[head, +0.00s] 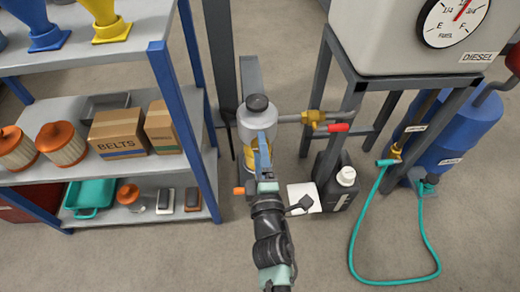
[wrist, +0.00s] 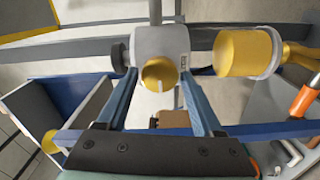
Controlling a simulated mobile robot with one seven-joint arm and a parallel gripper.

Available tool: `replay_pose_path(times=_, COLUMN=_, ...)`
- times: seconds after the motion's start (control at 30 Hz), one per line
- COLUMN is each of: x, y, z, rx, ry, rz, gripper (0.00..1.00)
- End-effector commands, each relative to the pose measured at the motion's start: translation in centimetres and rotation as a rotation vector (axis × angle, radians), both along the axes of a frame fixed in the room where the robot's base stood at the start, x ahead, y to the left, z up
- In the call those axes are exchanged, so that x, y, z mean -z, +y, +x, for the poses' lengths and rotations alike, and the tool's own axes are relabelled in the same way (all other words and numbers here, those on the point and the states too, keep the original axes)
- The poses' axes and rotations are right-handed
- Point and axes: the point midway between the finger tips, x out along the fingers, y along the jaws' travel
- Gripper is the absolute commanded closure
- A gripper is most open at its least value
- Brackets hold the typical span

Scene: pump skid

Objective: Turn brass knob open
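The brass knob (wrist: 159,74) is a round, yellowish piece on the front of a grey filter head (wrist: 147,42), seen in the wrist view. My gripper (wrist: 159,76) is open, its two blue fingers reaching toward the head with the knob between their tips. I see gaps beside the knob; whether a tip touches the head, I cannot tell. In the head view my gripper (head: 263,137) is in front of the grey filter head (head: 250,117) and hides the knob.
A black cap (head: 257,102) tops the filter head, with a yellow bowl (wrist: 240,53) below it. A red-handled brass valve (head: 313,118) is on the pipe to the right. A black jug (head: 341,190) stands beside my arm. A shelf (head: 100,170) stands close on the left.

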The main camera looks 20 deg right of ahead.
Motion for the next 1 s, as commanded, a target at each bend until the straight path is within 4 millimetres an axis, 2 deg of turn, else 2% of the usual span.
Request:
replay_pose_path(times=0.03, x=0.0, y=0.0, z=0.0, rx=0.000, ry=0.000, rz=0.001, gripper=0.21)
replay_pose_path(times=0.07, x=0.0, y=0.0, z=0.0, rx=0.000, ry=0.000, rz=0.001, gripper=0.16)
replay_pose_path(times=0.1, x=0.0, y=0.0, z=0.0, rx=0.000, ry=0.000, rz=0.001, gripper=0.15)
replay_pose_path(times=0.47, x=0.0, y=0.1, z=-0.5, rx=0.000, ry=-0.001, rz=0.003, gripper=0.15)
replay_pose_path(times=0.67, x=0.1, y=0.8, z=-3.2, rx=0.002, ry=0.002, rz=0.003, gripper=0.15)
replay_pose_path(times=1.0, x=0.0, y=2.6, z=-9.5, rx=0.002, ry=0.002, rz=0.004, gripper=0.15)
